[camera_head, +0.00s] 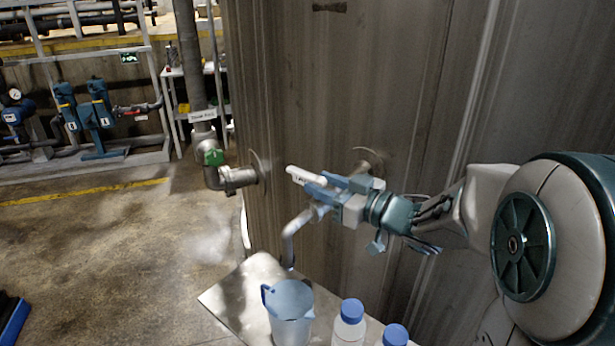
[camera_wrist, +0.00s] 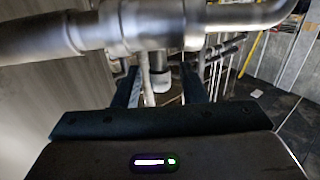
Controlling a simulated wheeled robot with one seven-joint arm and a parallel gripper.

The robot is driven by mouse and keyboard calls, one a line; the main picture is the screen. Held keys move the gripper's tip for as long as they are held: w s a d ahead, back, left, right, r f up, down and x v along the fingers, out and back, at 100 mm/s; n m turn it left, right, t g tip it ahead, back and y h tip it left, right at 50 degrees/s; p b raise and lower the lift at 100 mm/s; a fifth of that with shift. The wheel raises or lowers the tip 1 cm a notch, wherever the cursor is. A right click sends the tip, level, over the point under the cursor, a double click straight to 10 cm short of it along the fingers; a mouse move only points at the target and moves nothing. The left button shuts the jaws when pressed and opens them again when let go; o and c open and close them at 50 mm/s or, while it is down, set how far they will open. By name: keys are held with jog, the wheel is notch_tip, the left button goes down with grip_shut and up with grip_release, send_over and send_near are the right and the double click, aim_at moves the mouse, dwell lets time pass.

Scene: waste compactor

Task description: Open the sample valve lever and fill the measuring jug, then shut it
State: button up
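The sample valve lever (camera_head: 306,176) is a pale handle with a small label, pointing left from the valve on the tank's pipe. My gripper (camera_head: 318,186) is at the lever, with its blue fingers overlapping it in the head view. In the wrist view the two dark fingers (camera_wrist: 160,90) stand apart, with a narrow pale piece between them; I cannot tell whether they touch the lever. The sample spout (camera_head: 291,243) bends down from the valve. The translucent blue measuring jug (camera_head: 290,312) stands upright beneath it; its contents are not clear.
A metal table (camera_head: 240,292) holds the jug and two bottles with blue caps (camera_head: 350,312) (camera_head: 395,336). The tank wall (camera_head: 330,80) rises behind my arm. A pipe with a green valve (camera_head: 214,158) is to the left. Open floor lies at the left.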

aim_at(317, 182)
jog(key=shift+x, duration=2.2)
jog(key=shift+c, duration=0.4)
grip_shut()
